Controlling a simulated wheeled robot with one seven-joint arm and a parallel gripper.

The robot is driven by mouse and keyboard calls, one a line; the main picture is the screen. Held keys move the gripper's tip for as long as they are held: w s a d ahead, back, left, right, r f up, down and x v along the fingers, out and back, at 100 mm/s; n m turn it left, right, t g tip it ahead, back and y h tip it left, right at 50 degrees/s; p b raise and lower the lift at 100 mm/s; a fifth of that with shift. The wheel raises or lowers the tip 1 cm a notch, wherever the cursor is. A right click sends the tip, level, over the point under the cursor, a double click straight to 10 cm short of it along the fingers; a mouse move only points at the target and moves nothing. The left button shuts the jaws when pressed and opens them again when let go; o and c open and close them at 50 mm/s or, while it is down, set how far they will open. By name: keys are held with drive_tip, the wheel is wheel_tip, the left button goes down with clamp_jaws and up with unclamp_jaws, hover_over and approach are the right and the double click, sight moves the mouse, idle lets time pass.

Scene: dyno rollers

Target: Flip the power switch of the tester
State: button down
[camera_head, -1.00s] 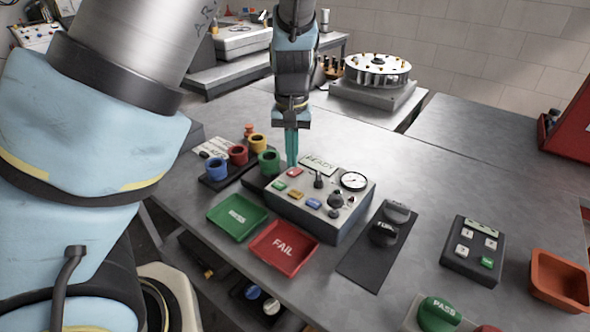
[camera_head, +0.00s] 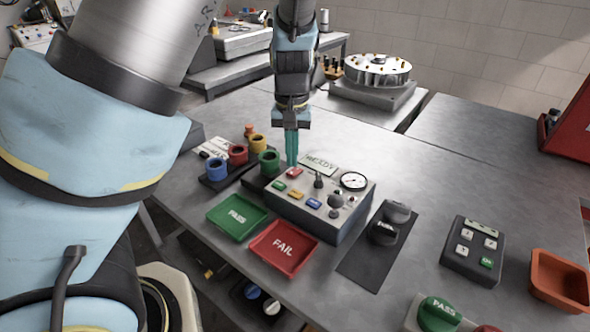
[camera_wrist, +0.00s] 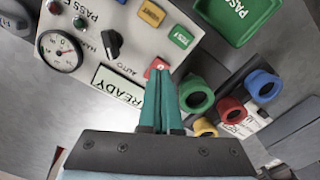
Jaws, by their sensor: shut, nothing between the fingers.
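The tester (camera_head: 325,222) is a pale-topped grey box on the bench. It carries a READY display (camera_head: 320,164), a round gauge (camera_head: 354,181), a dark selector knob (camera_head: 318,181), coloured buttons and a small red switch or button (camera_head: 295,172). In the wrist view the red control (camera_wrist: 157,68) sits just beyond the fingertips, beside the display (camera_wrist: 119,86); its marking is unclear. My gripper (camera_head: 291,163) points down at the tester's back-left corner, its teal fingers closed together and empty. In the wrist view the fingertips (camera_wrist: 164,75) partly cover that corner; contact cannot be told.
Green, red, yellow and blue cups (camera_head: 238,154) stand left of my gripper. A green PASS tray (camera_head: 238,213) and red FAIL tray (camera_head: 284,248) lie in front. Dark rollers (camera_head: 385,233) on a mat and a keypad (camera_head: 472,250) are to the right. The bench behind the tester is clear.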

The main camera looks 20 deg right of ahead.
sight(292, 172)
drive_tip(key=shift+f+b, duration=0.85)
drive_tip(key=shift+f, duration=0.25)
idle(0.6)
drive_tip(key=shift+r, duration=0.15)
wheel_tip(292, 172, up, 7)
drive_tip(key=p, duration=0.6)
drive_tip(key=shift+p, duration=0.3)
